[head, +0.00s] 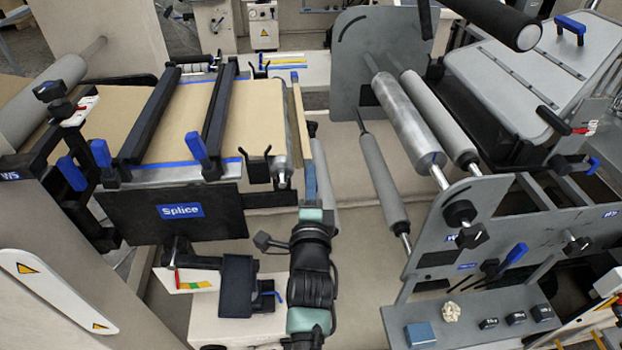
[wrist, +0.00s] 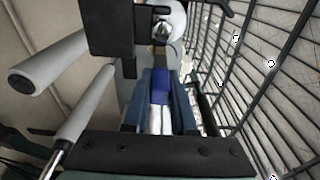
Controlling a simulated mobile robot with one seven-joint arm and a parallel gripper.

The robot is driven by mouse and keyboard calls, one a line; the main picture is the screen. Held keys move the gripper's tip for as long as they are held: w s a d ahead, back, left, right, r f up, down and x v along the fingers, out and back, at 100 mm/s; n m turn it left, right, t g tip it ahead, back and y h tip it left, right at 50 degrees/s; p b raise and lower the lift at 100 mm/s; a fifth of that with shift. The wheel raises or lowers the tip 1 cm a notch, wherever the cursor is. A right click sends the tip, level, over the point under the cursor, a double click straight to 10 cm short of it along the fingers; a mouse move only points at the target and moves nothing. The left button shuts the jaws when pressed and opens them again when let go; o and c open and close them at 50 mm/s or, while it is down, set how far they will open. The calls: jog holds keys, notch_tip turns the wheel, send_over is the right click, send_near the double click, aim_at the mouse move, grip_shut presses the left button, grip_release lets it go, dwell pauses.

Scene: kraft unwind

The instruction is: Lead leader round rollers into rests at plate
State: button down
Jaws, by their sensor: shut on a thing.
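The tan kraft web (head: 252,115) lies over the splice table, and its leader bar (head: 298,118) is a narrow tan strip along the table's right edge. My gripper (head: 310,185) is at the bar's near end; in the wrist view, its fingers (wrist: 160,105) are shut on a bright blue grip (wrist: 160,87) on the bar. Three grey rollers stand to the right: a slim one (head: 382,178), a thick one (head: 406,118) and another (head: 440,118). They run between the far grey plate (head: 352,62) and the near grey plate (head: 503,213). I cannot single out the rests.
Two dark bars (head: 221,112) cross the splice table, with blue handles at their near ends. A black monitor-like box (head: 238,285) stands left of my arm. A shelf (head: 455,325) with small items lies lower right. Floor space shows between table and rollers.

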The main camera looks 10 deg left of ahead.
notch_tip(320, 180, down, 14)
jog(key=b, duration=1.1)
jog(key=shift+b, duration=0.4)
notch_tip(320, 180, down, 14)
jog(key=b, duration=1.3)
jog(key=shift+f+b, duration=0.15)
jog(key=shift+b, duration=0.25)
